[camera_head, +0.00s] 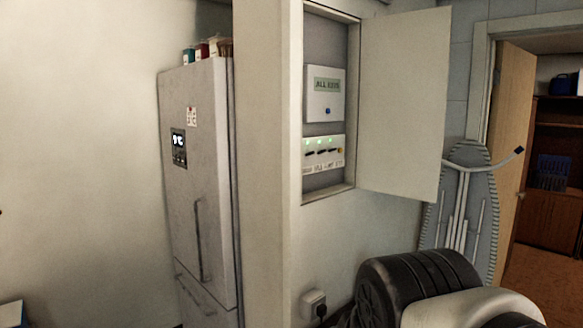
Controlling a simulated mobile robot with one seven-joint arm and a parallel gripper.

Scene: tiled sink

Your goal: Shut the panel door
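The panel door (405,100) is a flat pale rectangular door. It stands wide open, swung out to the right from the right edge of a recessed wall cabinet (298,195). Inside the cabinet are a white box (326,110) with a green label and a blue button, and a white switch strip (323,153) with small green lights and dark switches. Part of my arm fills the lower right, below the door and apart from it in the picture. My gripper is not in view.
A grey fridge (200,170) with small containers on top stands left of the wall corner. A socket with a plug (313,304) is low on the wall. An ironing board (466,205) leans behind the panel door, near an open wooden door (507,140).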

